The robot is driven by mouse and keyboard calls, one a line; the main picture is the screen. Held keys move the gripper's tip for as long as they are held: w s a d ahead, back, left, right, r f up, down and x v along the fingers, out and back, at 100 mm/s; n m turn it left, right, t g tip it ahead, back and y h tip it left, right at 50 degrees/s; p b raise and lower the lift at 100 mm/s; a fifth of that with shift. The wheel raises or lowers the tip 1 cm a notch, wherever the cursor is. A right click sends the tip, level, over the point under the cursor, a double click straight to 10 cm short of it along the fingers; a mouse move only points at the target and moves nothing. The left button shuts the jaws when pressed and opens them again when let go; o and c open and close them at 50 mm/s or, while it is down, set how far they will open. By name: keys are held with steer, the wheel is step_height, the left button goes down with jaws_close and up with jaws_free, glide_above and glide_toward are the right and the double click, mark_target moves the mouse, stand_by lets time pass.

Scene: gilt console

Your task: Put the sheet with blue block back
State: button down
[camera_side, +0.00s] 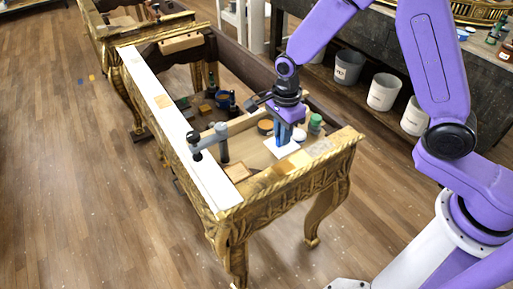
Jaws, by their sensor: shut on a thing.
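The white sheet (292,150) is a small pale square inside the near end of the gilt console. The blue block (284,137) stands upright on it, directly below my gripper. My gripper (284,124) points down and is shut on the blue block. The block's upper part is hidden by the gripper. I cannot tell whether the sheet touches the surface under it.
The gilt console frame (290,185) surrounds the work area. A grey clamp (222,142) stands to the left of the sheet, with a wooden block (236,171) near it. A green-lidded jar (315,123) is close on the right. White buckets (383,92) stand behind.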

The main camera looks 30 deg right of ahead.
steer(key=w+f, duration=0.2)
steer(key=w+a+f, duration=0.1)
steer(key=w+f, duration=0.1)
steer(key=w+a+f, duration=0.1)
steer(key=w+f, duration=0.1)
steer(key=shift+w+a, duration=0.2)
steer(key=shift+w, duration=0.05)
steer(key=shift+w+a+f, duration=0.3)
steer(key=shift+w+f, duration=0.4)
steer(key=shift+f, duration=1.55)
steer(key=shift+f, duration=0.1)
steer(key=shift+f, duration=0.1)
steer(key=c, duration=1.1)
jaws_free()
